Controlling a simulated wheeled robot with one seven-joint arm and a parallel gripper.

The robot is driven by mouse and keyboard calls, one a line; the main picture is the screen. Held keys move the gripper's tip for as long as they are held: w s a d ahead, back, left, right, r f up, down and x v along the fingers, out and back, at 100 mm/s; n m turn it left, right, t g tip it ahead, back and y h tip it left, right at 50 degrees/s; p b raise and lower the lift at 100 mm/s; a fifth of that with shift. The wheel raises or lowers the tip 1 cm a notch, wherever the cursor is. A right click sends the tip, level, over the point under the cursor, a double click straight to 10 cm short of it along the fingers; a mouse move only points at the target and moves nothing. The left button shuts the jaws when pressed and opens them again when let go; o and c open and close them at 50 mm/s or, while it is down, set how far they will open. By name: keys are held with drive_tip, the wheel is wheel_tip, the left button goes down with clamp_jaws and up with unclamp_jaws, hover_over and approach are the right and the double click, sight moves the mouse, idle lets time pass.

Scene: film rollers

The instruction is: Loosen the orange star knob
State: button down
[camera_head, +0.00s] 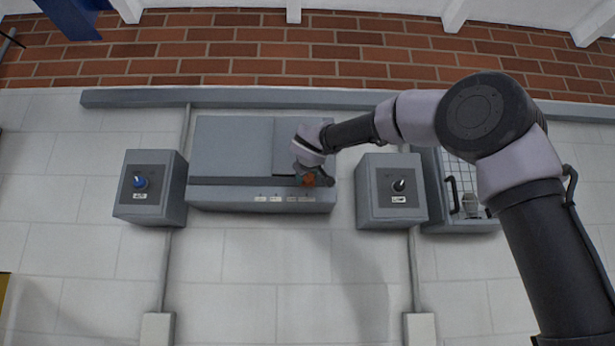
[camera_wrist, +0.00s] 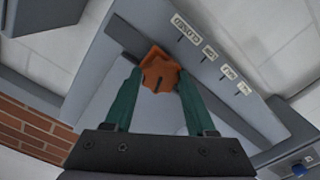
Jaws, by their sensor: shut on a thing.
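The orange star knob (camera_head: 309,180) sits low on the right part of the grey wall-mounted machine (camera_head: 233,150). In the wrist view the orange star knob (camera_wrist: 160,72) shows a dark line on its face and lies between the tips of the two green fingers. My gripper (camera_wrist: 158,88) is shut on the knob, with a finger at each side. In the head view my gripper (camera_head: 310,173) is at the knob and partly hides it. Several small white labels (camera_head: 275,198) with dark marks run along the machine's lower ledge.
A grey box with a blue knob (camera_head: 139,182) is left of the machine. A grey box with a black knob (camera_head: 399,186) is right of it, close under my arm. A grey cabinet with a grid panel (camera_head: 462,178) stands further right.

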drive_tip(key=n, duration=1.4)
drive_tip(key=shift+f, duration=0.15)
drive_tip(key=shift+a, duration=0.1)
idle(0.4)
drive_tip(key=shift+c, duration=1.1)
unclamp_jaws()
drive_tip(key=s, duration=1)
drive_tip(key=shift+s, duration=0.4)
